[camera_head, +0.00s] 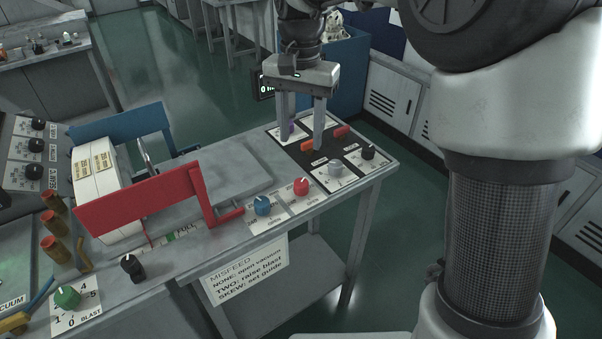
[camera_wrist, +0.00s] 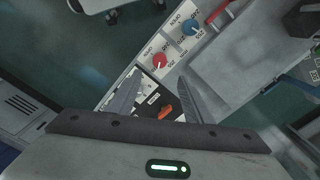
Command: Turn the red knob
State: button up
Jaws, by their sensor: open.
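The red knob (camera_head: 301,186) sits on a white label plate near the front edge of the bench, just right of a blue knob (camera_head: 262,205). In the wrist view the red knob (camera_wrist: 159,60) shows beyond the fingertips, with the blue knob (camera_wrist: 190,28) farther up and right. My gripper (camera_head: 301,143) is open and empty, pointing down over the dark panel at the bench's right end, behind the red knob and apart from it. In the wrist view my gripper's two fingers (camera_wrist: 155,84) are spread, with an orange switch (camera_wrist: 165,112) between and below them.
A grey knob (camera_head: 335,168) and a black knob (camera_head: 368,152) stand right of the red knob. A red-sided guide (camera_head: 140,204) and a flat grey plate (camera_head: 222,172) lie left. A green knob (camera_head: 67,297) is at far left.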

aim_at(301, 182)
notch_tip(301, 182, down, 13)
jog(key=shift+r+b, duration=0.1)
jog(key=shift+b, duration=0.5)
jog(key=c, duration=1.1)
jog(key=shift+o, duration=0.2)
